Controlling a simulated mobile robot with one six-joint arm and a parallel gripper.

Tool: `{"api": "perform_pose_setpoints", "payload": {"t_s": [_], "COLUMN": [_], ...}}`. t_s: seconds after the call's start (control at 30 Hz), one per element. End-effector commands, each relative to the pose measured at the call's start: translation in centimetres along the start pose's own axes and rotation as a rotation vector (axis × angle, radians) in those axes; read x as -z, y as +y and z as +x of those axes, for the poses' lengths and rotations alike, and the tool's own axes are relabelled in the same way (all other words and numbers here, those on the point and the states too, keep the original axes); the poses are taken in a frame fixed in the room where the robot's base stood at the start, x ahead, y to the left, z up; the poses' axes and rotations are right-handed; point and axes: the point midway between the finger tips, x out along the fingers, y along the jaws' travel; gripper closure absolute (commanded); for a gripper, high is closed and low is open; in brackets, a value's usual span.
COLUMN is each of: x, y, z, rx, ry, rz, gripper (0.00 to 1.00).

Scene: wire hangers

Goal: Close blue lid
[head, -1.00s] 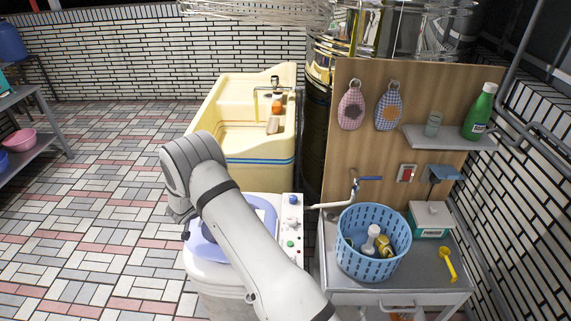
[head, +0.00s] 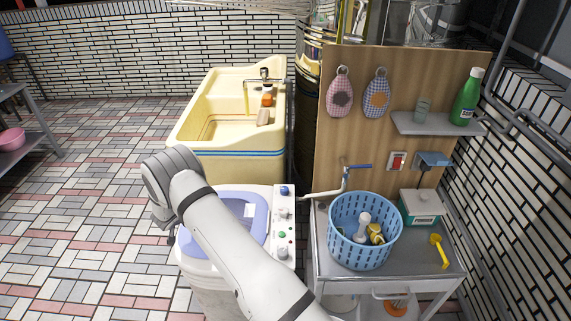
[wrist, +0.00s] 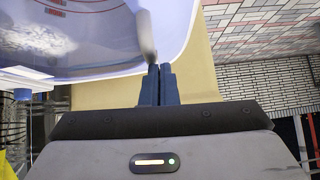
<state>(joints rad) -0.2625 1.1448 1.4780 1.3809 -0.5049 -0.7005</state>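The blue lid (head: 258,212) is on top of the white washing machine (head: 231,278), left of its control panel. It has a blue-violet frame around a greyish see-through window and looks roughly flat; my arm covers its near left part. In the wrist view, a pale bluish panel with red curved markings, apparently the lid (wrist: 95,50), fills the upper left. My gripper (wrist: 160,69) has its dark fingers together, close to the panel's rim; I cannot tell whether they touch it. In the head view my arm hides most of the gripper.
A cream sink (head: 225,130) stands behind the washing machine. A grey cart (head: 410,262) with a blue basket (head: 365,231) stands to the right, with a tap (head: 345,180) reaching toward the machine.

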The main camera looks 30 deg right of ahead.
Motion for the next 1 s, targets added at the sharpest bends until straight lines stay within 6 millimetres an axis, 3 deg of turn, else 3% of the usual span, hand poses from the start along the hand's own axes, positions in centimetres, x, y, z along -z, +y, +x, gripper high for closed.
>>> {"api": "perform_pose_setpoints", "payload": {"t_s": [0.17,0.37,0.57,0.8,1.0], "x": [-0.6,0.7,3.3,2.6,2.6], "y": [0.4,0.2,-0.4,-1.6,-2.2], "z": [0.4,-1.0,-3.8,-8.8,-11.9], "rx": [-0.006,-0.006,-0.003,0.002,0.0], "ry": [-0.01,-0.008,0.001,0.004,0.004], "rz": [-0.002,0.0,0.004,0.003,0.003], "gripper": [1.0,1.0,1.0,1.0,1.0]}}
